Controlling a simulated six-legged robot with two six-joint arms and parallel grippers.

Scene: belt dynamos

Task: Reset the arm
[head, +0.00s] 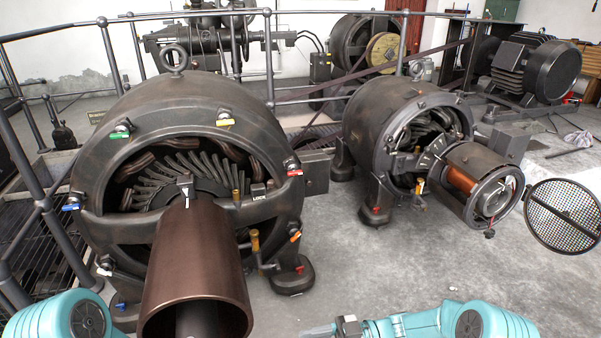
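A large dark dynamo (130,115) stands at the left front, with a brown cylinder (195,255) projecting toward me. Coloured tags ring its open face. A small lever (186,187) sits above the cylinder. A brass-handled arm (254,242) is at its lower right, below a LOCK label (258,197). Which part the task calls the arm is unclear. My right gripper (318,331) is low in the middle, apart from the dynamo; its fingers are cut off by the bottom edge. Only a teal joint of my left arm shows at the lower left; its gripper is out of view.
A second dynamo (385,110) stands to the right, with a round mesh cover (563,215) swung out beside its copper end. Railings (268,60) run along the left and behind. Belt machinery fills the back. The concrete floor (400,265) at the front right is clear.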

